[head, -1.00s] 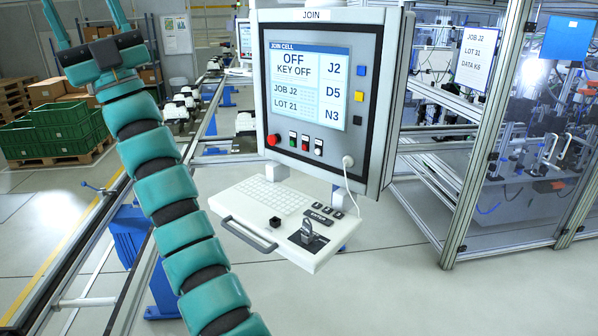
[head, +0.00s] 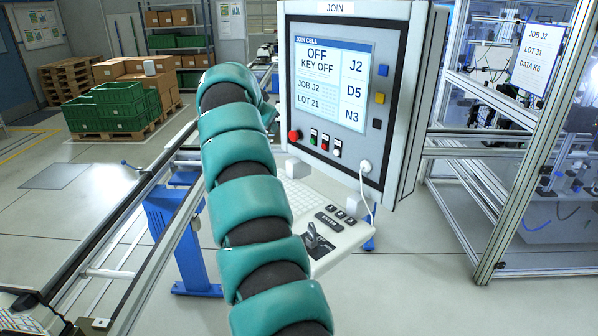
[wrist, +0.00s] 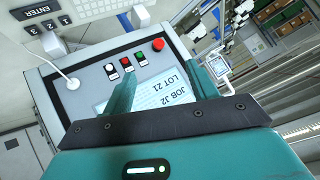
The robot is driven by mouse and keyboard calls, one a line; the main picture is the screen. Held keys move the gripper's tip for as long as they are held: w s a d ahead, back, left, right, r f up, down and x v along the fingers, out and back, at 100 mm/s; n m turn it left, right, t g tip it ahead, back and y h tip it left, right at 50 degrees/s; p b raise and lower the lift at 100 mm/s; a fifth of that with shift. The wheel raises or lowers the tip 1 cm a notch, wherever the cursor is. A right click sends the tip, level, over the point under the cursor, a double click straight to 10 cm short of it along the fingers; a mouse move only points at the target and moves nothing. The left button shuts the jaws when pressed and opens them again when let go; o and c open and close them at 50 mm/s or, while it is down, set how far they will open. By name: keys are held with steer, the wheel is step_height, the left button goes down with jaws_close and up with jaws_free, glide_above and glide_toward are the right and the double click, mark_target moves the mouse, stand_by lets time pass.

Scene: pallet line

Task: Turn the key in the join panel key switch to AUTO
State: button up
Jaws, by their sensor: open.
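The JOIN panel (head: 342,175) stands in the head view, its screen (head: 330,75) reading OFF and KEY OFF. The key (head: 313,236) stands in the key switch (head: 320,248) on the shelf below, just right of my arm. Position labels on the switch are too small to read. In the wrist view my gripper (wrist: 158,62) is open and empty, its two fingers in front of the panel face (wrist: 85,102), which appears rotated. The key is outside the wrist view. My arm hides the gripper and much of the shelf in the head view.
A red button (head: 295,135) and small switches sit below the screen. A white cable (head: 366,190) hangs from the panel's right side. A metal-framed enclosure (head: 510,180) stands at right. Green crates (head: 110,105) and a rail line are at left. Floor right of the shelf is clear.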

steer(key=s+d+f+m+g+h, duration=0.2)
steer(key=s+d+f+g, duration=0.25)
steer(key=f, duration=0.25)
steer(key=m+g, duration=0.4)
glide_toward(311, 229)
steer(key=shift+h, duration=0.5)
steer(key=b+x, duration=0.2)
steer(key=b, duration=0.2)
steer(key=b+x, duration=0.3)
steer(key=b, duration=0.1)
steer(key=a+b+x, duration=0.1)
steer(key=b+x, duration=0.2)
steer(key=b, duration=0.1)
steer(key=shift+d+f+b, duration=0.1)
steer(key=shift+f+b, duration=0.25)
steer(key=shift+w+d+f+p, duration=0.1)
steer(key=shift+d+f+p, duration=0.05)
steer(key=shift+p, duration=0.2)
steer(key=shift+x, duration=1.05)
steer(key=shift+c, duration=0.5)
steer(key=c, duration=1)
steer(key=shift+o, duration=0.2)
steer(key=shift+p, duration=0.4)
